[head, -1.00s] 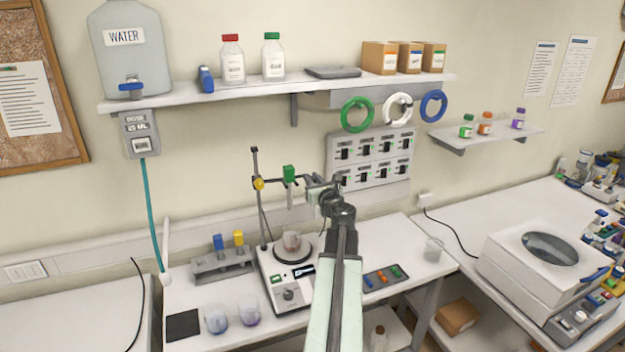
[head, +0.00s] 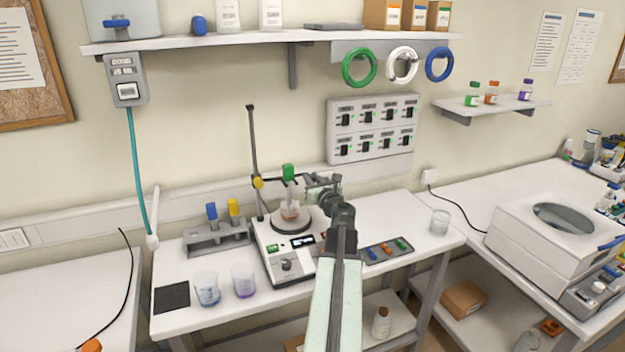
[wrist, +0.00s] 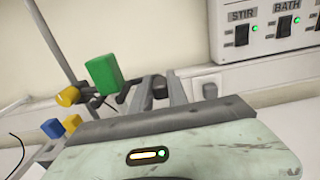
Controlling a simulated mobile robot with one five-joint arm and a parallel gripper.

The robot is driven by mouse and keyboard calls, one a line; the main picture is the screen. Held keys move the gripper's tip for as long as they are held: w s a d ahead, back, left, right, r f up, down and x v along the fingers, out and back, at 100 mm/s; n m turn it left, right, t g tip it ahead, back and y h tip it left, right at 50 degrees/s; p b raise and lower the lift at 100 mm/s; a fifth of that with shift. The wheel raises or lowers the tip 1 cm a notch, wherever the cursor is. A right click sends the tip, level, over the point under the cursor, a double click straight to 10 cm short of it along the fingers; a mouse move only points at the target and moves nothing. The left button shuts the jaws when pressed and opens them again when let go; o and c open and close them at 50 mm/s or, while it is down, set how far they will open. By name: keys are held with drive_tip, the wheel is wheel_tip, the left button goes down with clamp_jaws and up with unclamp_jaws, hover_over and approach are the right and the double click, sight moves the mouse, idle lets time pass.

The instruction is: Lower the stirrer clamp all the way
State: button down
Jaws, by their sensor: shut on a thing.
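The stirrer clamp, with its yellow knob (head: 257,182), sits low on a thin upright rod (head: 253,140), well below its top. It carries a green stirrer block (head: 288,171), whose pale shaft reaches down to the beaker (head: 290,213) on the hotplate (head: 284,250). My gripper (head: 309,181) is at the right of the green block, shut on the clamp's arm; the exact grip is hard to see. In the wrist view the green block (wrist: 103,73) and yellow knob (wrist: 68,97) lie just left of my fingers (wrist: 165,92).
A rack (head: 216,240) with blue and yellow pieces and two beakers (head: 207,288) stand left of the hotplate. The switch panel (head: 372,128) is on the wall behind.

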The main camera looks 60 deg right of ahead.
drive_tip(key=c, duration=1.3)
unclamp_jaws()
drive_tip(key=shift+d, duration=0.1)
drive_tip(key=v, duration=0.8)
drive_tip(key=shift+w, duration=0.1)
